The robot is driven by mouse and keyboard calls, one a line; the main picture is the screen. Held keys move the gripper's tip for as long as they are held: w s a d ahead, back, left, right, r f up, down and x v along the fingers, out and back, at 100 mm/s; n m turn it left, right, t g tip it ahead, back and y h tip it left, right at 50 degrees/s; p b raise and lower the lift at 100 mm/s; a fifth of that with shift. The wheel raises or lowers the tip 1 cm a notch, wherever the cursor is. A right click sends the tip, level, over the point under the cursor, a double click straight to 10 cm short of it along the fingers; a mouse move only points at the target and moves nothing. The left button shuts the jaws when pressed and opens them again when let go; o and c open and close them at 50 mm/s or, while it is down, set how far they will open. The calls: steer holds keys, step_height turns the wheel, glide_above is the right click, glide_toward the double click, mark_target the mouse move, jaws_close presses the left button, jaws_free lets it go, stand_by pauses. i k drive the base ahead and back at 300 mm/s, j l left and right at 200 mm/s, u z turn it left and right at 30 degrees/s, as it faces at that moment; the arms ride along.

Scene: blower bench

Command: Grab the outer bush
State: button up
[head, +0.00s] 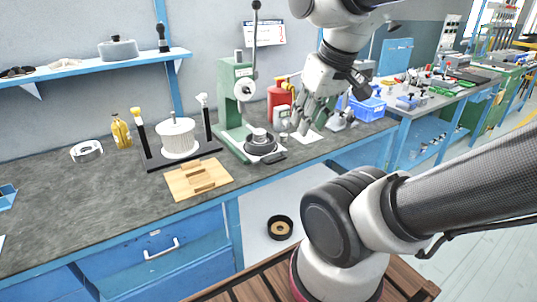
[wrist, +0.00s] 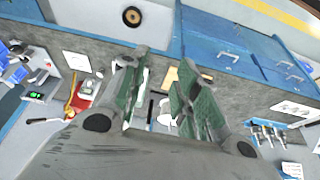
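I cannot tell for sure which part is the outer bush. A thick grey ring (head: 87,151) lies on the bench at the left. A dark round part (head: 261,146) with a metal piece on it sits at the foot of the green press (head: 236,97). My gripper (head: 299,122) hangs above the bench just right of the press, fingers pointing down, well away from the grey ring. In the wrist view my gripper (wrist: 160,62) has its two fingers apart with nothing held between them. The fingers hide part of the bench there.
A wooden block (head: 199,179) and a black stand with a white spool (head: 178,138) stand left of the press. A red extinguisher (head: 279,98) and blue crate (head: 367,107) are near my gripper. A black ring with a tan middle (head: 280,227) lies below, in front of the bench.

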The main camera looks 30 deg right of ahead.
mark_target(260, 135)
steer(key=i+z, duration=0.35)
steer(key=i+j+z, duration=0.2)
steer(key=i+z, duration=0.15)
